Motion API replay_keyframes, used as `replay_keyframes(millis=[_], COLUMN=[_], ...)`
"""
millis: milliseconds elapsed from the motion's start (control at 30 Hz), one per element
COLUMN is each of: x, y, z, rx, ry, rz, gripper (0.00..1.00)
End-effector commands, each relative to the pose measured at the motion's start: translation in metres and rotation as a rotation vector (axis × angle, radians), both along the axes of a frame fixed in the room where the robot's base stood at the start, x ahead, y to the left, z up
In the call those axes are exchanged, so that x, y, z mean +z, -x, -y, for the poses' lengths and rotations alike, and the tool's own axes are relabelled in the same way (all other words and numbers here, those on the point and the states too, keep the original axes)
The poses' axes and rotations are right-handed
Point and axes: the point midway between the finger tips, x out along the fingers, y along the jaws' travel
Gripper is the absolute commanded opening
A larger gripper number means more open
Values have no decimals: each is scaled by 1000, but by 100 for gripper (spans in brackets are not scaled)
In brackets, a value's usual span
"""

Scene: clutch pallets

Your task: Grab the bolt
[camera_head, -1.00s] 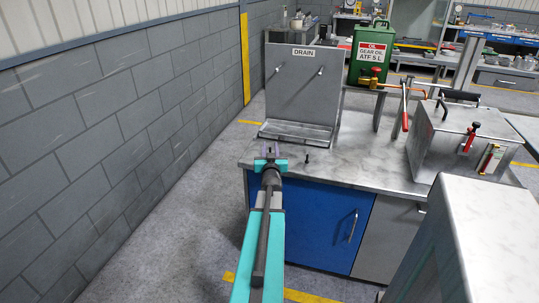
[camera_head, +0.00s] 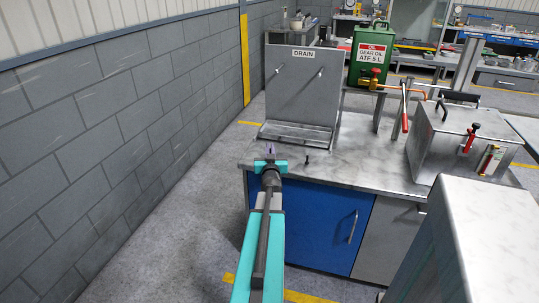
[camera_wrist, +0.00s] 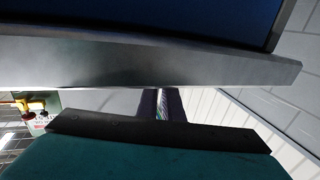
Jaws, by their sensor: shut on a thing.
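My gripper (camera_head: 271,152) is at the front left edge of the metal bench, beside its left corner. In the wrist view, its dark fingers (camera_wrist: 162,104) are shut on a thin, shiny, ridged metal piece (camera_wrist: 162,106), which looks like the bolt. Most of it is hidden between the fingers. A small dark bolt-like piece (camera_head: 307,159) stands upright on the bench top, to the right of my gripper and apart from it.
The bench (camera_head: 370,160) has a blue door (camera_head: 318,222) below. On it stand a grey drain panel (camera_head: 301,85) with a tray, a green oil can (camera_head: 370,62), a red-handled lever (camera_head: 405,112) and a metal box (camera_head: 455,145). A block wall (camera_head: 110,130) runs along the left.

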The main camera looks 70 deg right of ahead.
Motion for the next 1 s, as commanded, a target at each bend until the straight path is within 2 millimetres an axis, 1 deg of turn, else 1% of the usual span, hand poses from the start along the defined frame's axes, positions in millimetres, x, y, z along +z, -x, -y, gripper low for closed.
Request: replay_keyframes(millis=[267, 433, 567, 633, 1000], x=[6, 21, 39, 37, 41], y=[0, 0, 0, 6, 32], z=[0, 0, 0, -10, -49], rx=[0, 0, 0, -1, 0], ry=[0, 3, 3, 0, 0], rz=[0, 1, 0, 0, -1], gripper=[0, 0, 0, 0, 0])
